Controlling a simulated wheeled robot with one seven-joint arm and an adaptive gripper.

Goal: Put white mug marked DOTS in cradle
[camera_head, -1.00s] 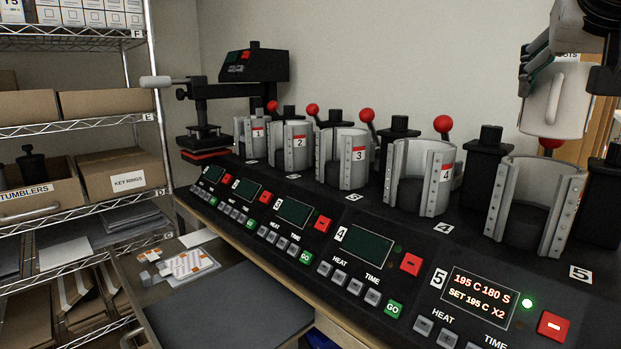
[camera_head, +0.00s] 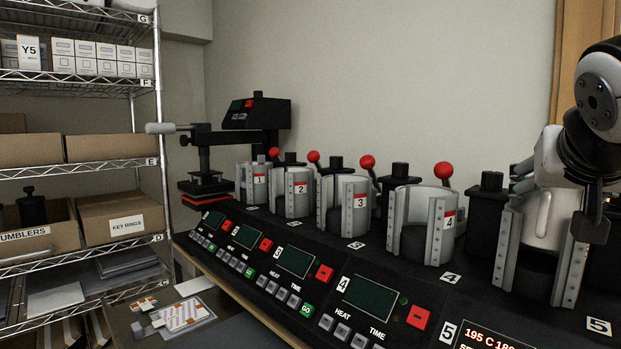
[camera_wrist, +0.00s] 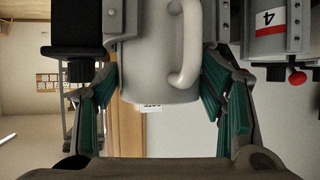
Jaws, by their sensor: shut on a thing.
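The white mug (camera_head: 545,217) is upright at station 5, its handle facing the front gap. Its lower part is between the metal walls of the station 5 cradle (camera_head: 504,244), with dark space visible below it. In the wrist view the mug (camera_wrist: 150,70) fills the middle, and a small tag with partly readable lettering (camera_wrist: 150,107) shows at its rim. My gripper (camera_wrist: 163,92) is shut on the mug, with a teal finger pad on each side. In the head view my gripper (camera_head: 556,178) is at the mug's top; its far side is hidden.
Cradle 4 (camera_head: 440,232) stands empty to the left, with cradles 3 (camera_head: 346,205), 2 and 1 beyond. Red ball levers (camera_head: 443,170) rise behind them. The control panel (camera_head: 365,300) slopes in front. A wire shelf (camera_head: 80,171) with boxes is far left.

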